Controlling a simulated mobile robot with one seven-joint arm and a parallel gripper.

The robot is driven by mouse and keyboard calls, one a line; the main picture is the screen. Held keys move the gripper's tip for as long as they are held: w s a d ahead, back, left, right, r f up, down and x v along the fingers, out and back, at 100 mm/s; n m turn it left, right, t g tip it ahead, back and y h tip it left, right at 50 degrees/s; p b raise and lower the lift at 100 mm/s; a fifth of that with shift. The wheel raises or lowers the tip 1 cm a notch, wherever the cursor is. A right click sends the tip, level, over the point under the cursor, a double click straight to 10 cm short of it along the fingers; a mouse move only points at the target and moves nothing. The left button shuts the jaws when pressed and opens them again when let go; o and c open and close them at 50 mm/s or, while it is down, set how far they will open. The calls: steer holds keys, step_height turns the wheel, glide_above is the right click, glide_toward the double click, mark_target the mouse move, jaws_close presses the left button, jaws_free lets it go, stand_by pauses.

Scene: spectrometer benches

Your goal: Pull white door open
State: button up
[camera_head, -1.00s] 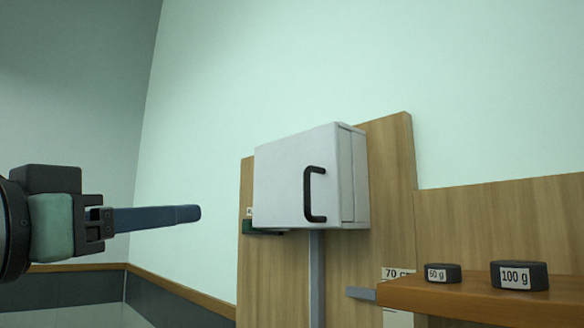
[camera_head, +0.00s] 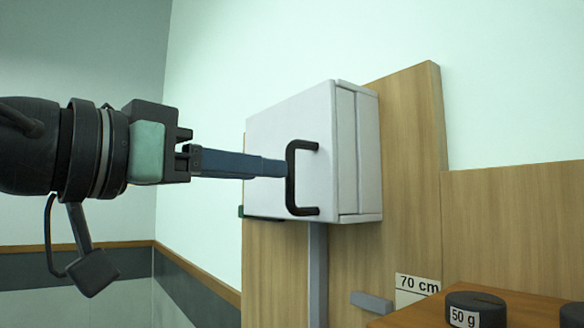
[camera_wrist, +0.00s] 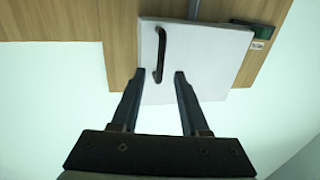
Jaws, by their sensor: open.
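The white door (camera_head: 270,135) is the front of a white box fixed to a wooden panel, and it looks closed. A black C-shaped handle (camera_head: 291,180) stands upright near the door's right edge. My gripper (camera_head: 284,168) comes from the left, its blue-grey fingers reaching to just beside the handle in the head view. In the wrist view the white door (camera_wrist: 205,55) lies ahead, with the handle (camera_wrist: 159,55) beyond the fingertips. There my gripper (camera_wrist: 160,74) is open and empty, and the handle's near end lies between the fingertips. Contact with the handle cannot be told.
A wooden shelf (camera_head: 400,318) at lower right bears a black 50 g weight (camera_head: 478,308). A "70 cm" label (camera_head: 417,286) and a grey peg (camera_head: 371,301) are beside it. A grey post (camera_head: 318,270) runs below the box. A dark green piece (camera_wrist: 255,28) sits beside the box.

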mark_target(290, 199)
steer(key=p+x, duration=0.1)
steer(key=x, duration=0.5)
steer(key=shift+w+d, duration=0.2)
steer(key=shift+w, duration=0.05)
steer(key=shift+s+a, duration=0.1)
jaws_close()
stand_by(1.1)
